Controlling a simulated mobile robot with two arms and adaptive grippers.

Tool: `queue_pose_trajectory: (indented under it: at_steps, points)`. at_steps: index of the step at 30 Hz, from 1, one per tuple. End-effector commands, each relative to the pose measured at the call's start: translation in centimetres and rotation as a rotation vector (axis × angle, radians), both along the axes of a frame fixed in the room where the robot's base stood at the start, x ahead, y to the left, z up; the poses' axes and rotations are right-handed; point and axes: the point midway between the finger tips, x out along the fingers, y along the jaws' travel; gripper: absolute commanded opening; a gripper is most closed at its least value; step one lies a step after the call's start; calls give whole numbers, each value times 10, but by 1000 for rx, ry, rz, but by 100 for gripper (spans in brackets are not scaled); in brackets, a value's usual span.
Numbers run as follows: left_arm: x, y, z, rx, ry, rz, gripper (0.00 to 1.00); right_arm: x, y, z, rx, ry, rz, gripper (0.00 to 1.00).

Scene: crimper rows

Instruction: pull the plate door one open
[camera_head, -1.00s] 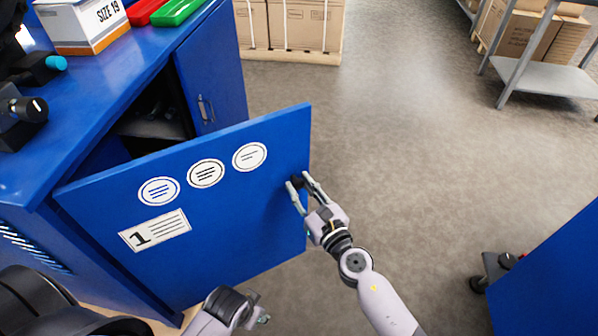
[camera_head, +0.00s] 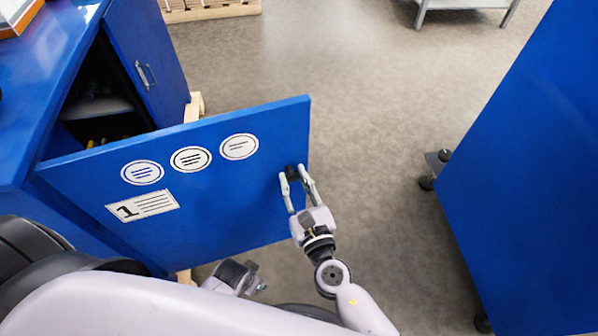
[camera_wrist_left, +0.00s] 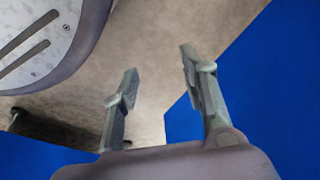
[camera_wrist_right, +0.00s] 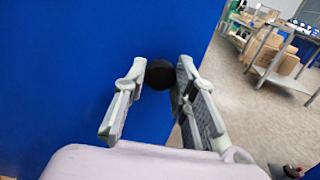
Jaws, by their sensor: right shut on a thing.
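The blue plate door one (camera_head: 225,205) carries a label with a "1" and round stickers. It stands swung out from the blue cabinet, with the dark inside visible behind it. My right gripper (camera_head: 297,176) is at the door's free edge, shut on its dark knob (camera_head: 292,171). In the right wrist view the round black knob (camera_wrist_right: 159,74) sits between the fingers (camera_wrist_right: 150,95) against the blue door (camera_wrist_right: 70,70). My left gripper (camera_wrist_left: 160,90) shows in the left wrist view with its fingers apart and nothing between them.
A second blue cabinet door (camera_head: 147,60) with a metal handle is behind the open one. A large blue cabinet (camera_head: 530,190) with casters stands at the right. Grey floor (camera_head: 370,130) lies clear between. A shelf leg stands at the back.

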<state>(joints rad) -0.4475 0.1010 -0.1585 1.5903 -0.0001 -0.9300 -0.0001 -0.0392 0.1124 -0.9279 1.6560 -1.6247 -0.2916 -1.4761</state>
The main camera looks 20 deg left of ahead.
Motion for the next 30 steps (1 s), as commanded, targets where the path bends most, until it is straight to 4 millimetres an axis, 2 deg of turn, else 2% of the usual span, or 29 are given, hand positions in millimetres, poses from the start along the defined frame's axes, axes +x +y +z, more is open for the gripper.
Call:
queue_pose_trajectory:
  at_steps: [1,6,12,26,27,30]
  points:
    - [1,0,1,0,-2,0,40,-10,0,-2,-3,2,-5,0]
    - [2,0,4,1,0,1,40,-30,-10,-2,-2,2,-55,0]
    - [9,-1,11,-2,-15,2,40,-44,-19,-1,0,4,-94,0]
    - [6,0,11,-1,-6,2,40,-47,-21,0,0,2,-106,0]
    - [6,0,11,-1,-7,2,40,-47,-21,0,0,2,-106,27]
    - [6,0,11,-1,-8,2,40,-46,-21,0,-1,2,-106,34]
